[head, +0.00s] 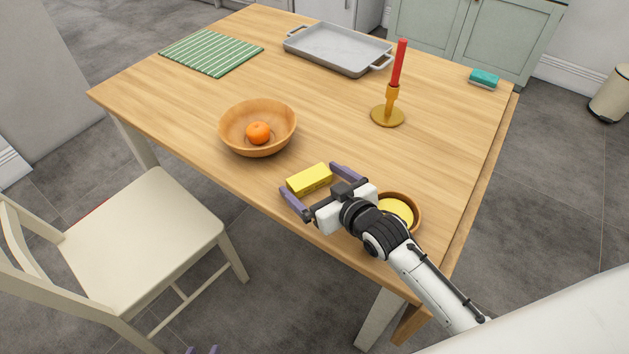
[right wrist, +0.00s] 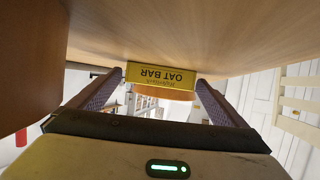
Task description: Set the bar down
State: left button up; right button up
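The yellow oat bar (head: 309,180) is at the near part of the wooden table, between the two purple fingertips of my right gripper (head: 309,178). In the right wrist view the bar (right wrist: 161,75) spans the gap between the fingers, its ends against both tips, its lettering upside down. My right gripper is shut on it. The bar is level and at or just above the table top (head: 330,125); I cannot tell whether it touches. Only the purple fingertips of my left gripper (head: 203,350) show at the bottom edge of the head view, away from the table.
A wooden bowl (head: 240,138) with an orange (head: 258,132) stands beyond the bar. A small bowl with yellow contents (head: 397,211) is right beside my right gripper. A candlestick (head: 388,116), grey tray (head: 337,50), striped mat (head: 212,53) and sponge (head: 484,77) stand farther off. A chair (head: 140,225) is at left.

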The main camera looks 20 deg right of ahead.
jog(key=shift+s+a+f+g, duration=0.1)
jog(key=shift+s+f+g, duration=0.05)
jog(key=shift+f, duration=0.3)
jog(key=shift+s+a+f+g, duration=0.1)
jog(key=shift+s+f+g, duration=0.05)
jog(key=shift+f, duration=0.25)
jog(key=shift+r, duration=0.25)
jog(key=v, duration=0.4)
jog(key=p+v, duration=0.1)
jog(key=v, duration=0.3)
jog(key=r+v, duration=0.1)
jog(key=v, duration=0.3)
jog(key=shift+w+d, duration=0.15)
jog(key=shift+w, duration=0.15)
